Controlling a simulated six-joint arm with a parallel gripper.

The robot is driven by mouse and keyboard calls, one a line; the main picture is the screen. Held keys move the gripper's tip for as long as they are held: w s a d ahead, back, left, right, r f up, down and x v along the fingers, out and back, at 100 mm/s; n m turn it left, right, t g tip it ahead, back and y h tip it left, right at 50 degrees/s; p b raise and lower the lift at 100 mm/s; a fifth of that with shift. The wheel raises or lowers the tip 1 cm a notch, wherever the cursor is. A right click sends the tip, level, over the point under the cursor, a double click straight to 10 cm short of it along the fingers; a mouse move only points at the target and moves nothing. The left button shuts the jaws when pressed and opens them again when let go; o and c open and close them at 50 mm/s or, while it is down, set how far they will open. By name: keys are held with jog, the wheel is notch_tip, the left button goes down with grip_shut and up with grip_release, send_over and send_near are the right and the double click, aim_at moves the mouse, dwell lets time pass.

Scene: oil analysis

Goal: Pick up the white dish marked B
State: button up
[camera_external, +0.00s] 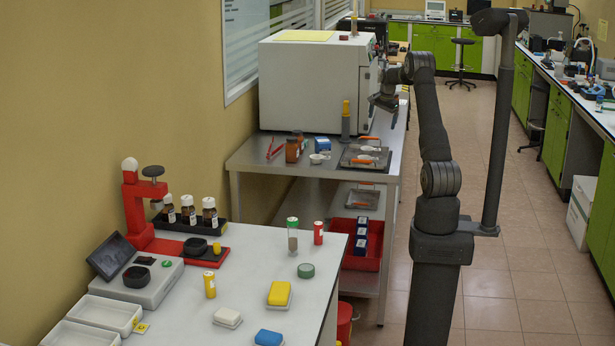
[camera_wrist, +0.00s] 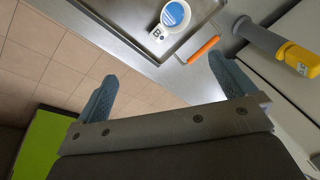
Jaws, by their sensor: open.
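The white dish marked B (camera_wrist: 174,14) shows at the top of the wrist view. It is round, with blue inside and a tab lettered B, and its upper edge is close to the frame's top. It lies on a grey metal tray (camera_wrist: 208,18). My gripper (camera_wrist: 160,68) is open and empty, its two blue-grey fingers spread apart, and the dish lies beyond the fingertips. In the external view my gripper (camera_external: 384,102) hangs above the metal bench near the white oven. I cannot single out dish B with certainty in that view.
An orange handle (camera_wrist: 203,50) and a grey post with a yellow top (camera_wrist: 285,52) stand near the dish.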

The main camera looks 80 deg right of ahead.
jog(key=w+a+n+h, duration=0.1)
jog(key=w+a+n, duration=0.1)
jog(key=n, duration=0.3)
jog(key=n+h, duration=0.1)
jog(key=n, duration=0.2)
send_over(371, 154)
jog(key=shift+g, duration=0.3)
jog(key=f, duration=0.6)
jog(key=a+f, duration=0.1)
jog(key=f, duration=0.2)
jog(key=shift+s+f, duration=0.4)
jog(key=shift+w+x, duration=0.2)
jog(key=shift+x, duration=2.5)
jog(key=shift+a, duration=0.15)
jog(key=c, duration=0.8)
